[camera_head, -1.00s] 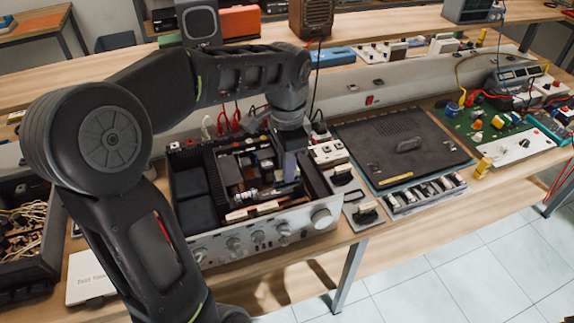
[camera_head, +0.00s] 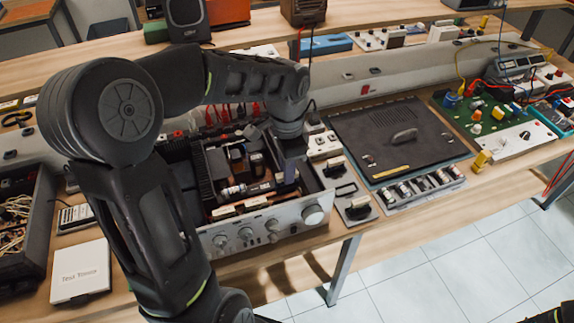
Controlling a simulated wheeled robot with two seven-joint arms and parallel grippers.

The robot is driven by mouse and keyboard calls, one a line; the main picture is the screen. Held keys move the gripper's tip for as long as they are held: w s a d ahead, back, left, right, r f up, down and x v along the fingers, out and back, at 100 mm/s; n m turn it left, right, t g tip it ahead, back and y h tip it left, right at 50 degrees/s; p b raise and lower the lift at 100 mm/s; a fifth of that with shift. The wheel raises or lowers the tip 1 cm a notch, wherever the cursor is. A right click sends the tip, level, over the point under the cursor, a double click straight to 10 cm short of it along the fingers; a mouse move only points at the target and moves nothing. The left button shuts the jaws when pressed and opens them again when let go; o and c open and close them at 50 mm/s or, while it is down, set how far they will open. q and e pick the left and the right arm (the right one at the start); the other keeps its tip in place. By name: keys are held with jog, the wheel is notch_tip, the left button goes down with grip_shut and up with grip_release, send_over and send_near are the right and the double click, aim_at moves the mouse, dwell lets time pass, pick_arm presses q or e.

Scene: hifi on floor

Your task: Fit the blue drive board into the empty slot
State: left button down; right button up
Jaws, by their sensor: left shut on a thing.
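The open hi-fi amplifier (camera_head: 327,203) stands on the bench with its silver front towards me. Its top is off and dark heatsinks, boards and parts show inside. My left gripper (camera_head: 288,168) points down into the right part of the chassis, close to the inner parts. It is shut on a small bluish upright piece, which looks like the blue drive board (camera_head: 290,175). Its lower edge is hidden among the parts, so I cannot tell whether it touches a slot. The empty slot cannot be made out.
The dark lid (camera_head: 440,145) lies on a blue mat to the right, with a parts tray (camera_head: 423,186) before it. Small test blocks (camera_head: 357,207) stand close by the amplifier's right side. A white box (camera_head: 80,271) and another open unit (camera_head: 22,235) are on the left.

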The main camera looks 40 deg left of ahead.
aim_at(287, 187)
pick_arm(q)
jog(key=shift+w+f, duration=0.1)
notch_tip(287, 187, down, 4)
jog(key=b, duration=0.3)
jog(key=shift+f+b, duration=0.8)
jog(key=shift+f, duration=0.05)
jog(key=shift+f+b, duration=0.55)
jog(key=shift+f, duration=0.25)
dwell(1.6)
jog(key=c, duration=1.3)
grip_release()
